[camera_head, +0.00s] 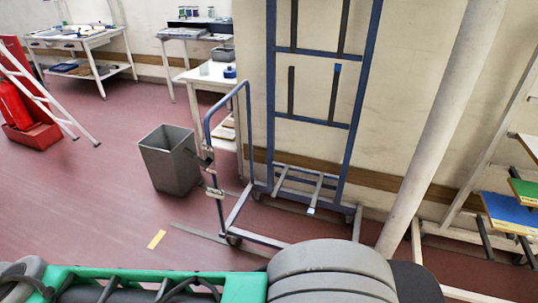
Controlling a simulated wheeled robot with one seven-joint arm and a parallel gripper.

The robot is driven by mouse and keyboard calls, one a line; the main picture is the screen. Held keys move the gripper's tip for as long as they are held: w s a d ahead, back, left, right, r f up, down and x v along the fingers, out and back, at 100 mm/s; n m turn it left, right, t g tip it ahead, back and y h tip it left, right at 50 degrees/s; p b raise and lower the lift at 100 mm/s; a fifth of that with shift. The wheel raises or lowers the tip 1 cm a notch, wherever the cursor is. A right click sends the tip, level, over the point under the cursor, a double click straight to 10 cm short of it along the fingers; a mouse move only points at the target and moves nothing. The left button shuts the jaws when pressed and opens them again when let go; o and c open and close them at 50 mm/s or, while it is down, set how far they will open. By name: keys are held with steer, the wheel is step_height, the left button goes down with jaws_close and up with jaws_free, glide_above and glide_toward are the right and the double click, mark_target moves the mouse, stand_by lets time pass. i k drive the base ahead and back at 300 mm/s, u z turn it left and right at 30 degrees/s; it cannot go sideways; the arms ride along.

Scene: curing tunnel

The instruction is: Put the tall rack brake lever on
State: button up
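The tall rack (357,110) is a blue upright frame with crossbars and dark vertical bars, standing against the wall right of centre. At its foot is a low blue base with casters. A thin pale bar with a light blue-white tip (311,211) slants down toward the front of this base. It looks like the brake lever, but it is too small to tell its setting. Grey and green links of my arm lie across the bottom edge. My gripper's fingers do not show.
A low blue cart (241,204) with an upright handle stands in front and left of the rack. A grey bin (171,164) stands beside it. A pale slanting column (437,120) and shelves with coloured boards (511,214) are at right. Red floor at left is mostly clear.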

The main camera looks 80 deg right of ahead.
mark_target(205, 164)
steer(key=z, duration=1.95)
steer(key=i, duration=1.3)
steer(key=z, duration=0.25)
